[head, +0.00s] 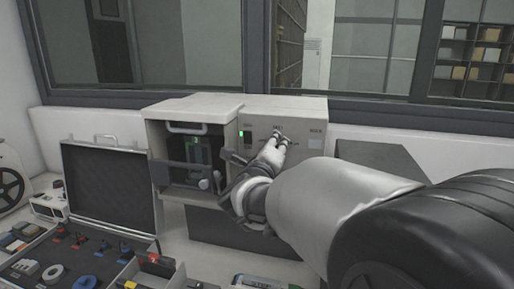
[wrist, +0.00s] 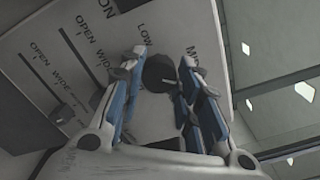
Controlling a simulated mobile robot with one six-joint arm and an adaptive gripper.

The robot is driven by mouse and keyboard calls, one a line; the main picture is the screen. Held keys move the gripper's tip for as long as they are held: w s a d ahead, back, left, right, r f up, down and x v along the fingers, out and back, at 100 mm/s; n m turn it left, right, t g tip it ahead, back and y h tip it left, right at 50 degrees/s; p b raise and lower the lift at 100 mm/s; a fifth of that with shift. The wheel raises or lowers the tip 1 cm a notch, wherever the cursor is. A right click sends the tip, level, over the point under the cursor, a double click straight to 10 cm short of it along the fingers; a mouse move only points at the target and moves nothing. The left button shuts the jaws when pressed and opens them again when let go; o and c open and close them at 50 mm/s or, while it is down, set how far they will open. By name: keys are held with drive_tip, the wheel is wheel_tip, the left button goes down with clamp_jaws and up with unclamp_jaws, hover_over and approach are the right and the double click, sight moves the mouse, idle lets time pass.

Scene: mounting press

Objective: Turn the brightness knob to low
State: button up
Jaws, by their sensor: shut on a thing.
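The brightness knob (wrist: 158,70) is a dark round knob on the pale front panel, seen in the wrist view between my two fingertips. LOW and MID are printed above it. A small light mark shows on the knob, but I cannot tell which label it points to. My gripper (wrist: 163,60) is shut on the knob, one finger on each side. In the head view my gripper (head: 279,137) reaches the upper front of the beige machine (head: 315,107) and hides the knob there.
Two sliders (wrist: 50,70) marked OPEN and WIDE sit left of the knob. A green light (head: 241,133) is left of my gripper. The press bay (head: 200,150) has a ball-ended lever (head: 204,184). An open case (head: 110,190) and parts trays (head: 60,260) stand at the left.

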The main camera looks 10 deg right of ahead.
drive_tip(key=shift+d+f+n+p, duration=0.1)
drive_tip(key=shift+n+p, duration=2.3)
drive_tip(key=shift+n, duration=3.2)
drive_tip(key=shift+f+n+p, duration=0.1)
drive_tip(key=shift+n+p, duration=2.3)
drive_tip(key=shift+n, duration=3.2)
drive_tip(key=o, duration=1.1)
drive_tip(key=shift+c, duration=0.2)
drive_tip(key=v, duration=1.2)
